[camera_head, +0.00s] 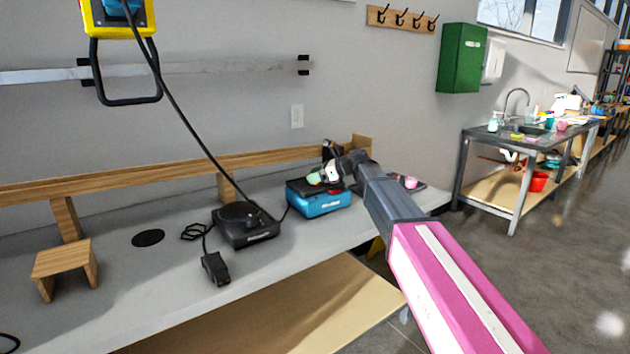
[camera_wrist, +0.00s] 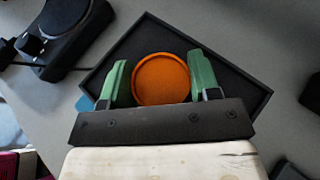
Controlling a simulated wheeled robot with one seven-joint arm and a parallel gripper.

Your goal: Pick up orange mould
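The orange mould (camera_wrist: 162,80) is a round, shallow cup in the wrist view, sitting over a black tray (camera_wrist: 245,82). My gripper (camera_wrist: 158,60) has its two green fingers spread, one on each side of the mould. A small gap shows at the left finger; the right finger is very close to the mould's edge, and I cannot tell whether it touches. In the head view my gripper (camera_head: 322,176) is over the bench by the blue box. I cannot make out the orange mould there.
The blue box (camera_head: 318,204) and a black device (camera_head: 245,226) with a cable stand on the grey bench (camera_head: 130,285). A pink cup (camera_head: 410,183) is right of my arm. A wooden stand (camera_head: 65,262) is at the left. The front left of the bench is mostly clear.

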